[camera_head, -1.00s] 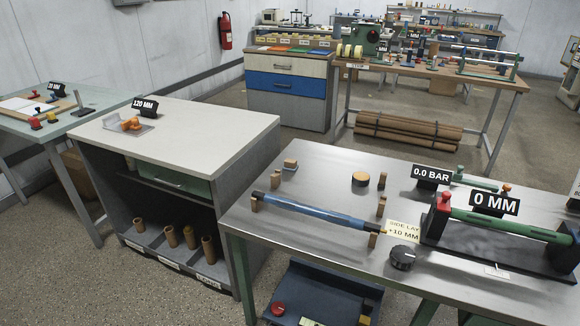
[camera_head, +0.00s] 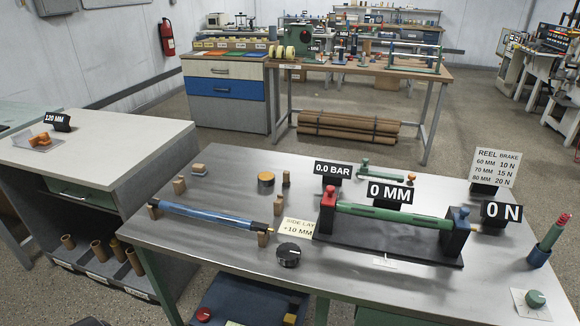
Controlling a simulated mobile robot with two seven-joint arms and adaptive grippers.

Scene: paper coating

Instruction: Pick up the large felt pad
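I cannot make out for sure which thing is the large felt pad. On the steel table (camera_head: 190,258), a small tan block (camera_head: 199,168) sits on a little plate near the back left edge. Another tan block (camera_head: 180,185) stands just in front of it. A dark round piece with an orange-tan top (camera_head: 266,180) stands further right. Neither of my grippers shows clearly; a small dark shape at the bottom left edge is too cut off to identify.
A blue roller (camera_head: 205,217) lies across tan supports. A green roller (camera_head: 390,217) sits in a black stand between red and blue ends. A black knob (camera_head: 289,254) is in front. A white-topped cabinet (camera_head: 90,150) stands left. The table's middle back is fairly clear.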

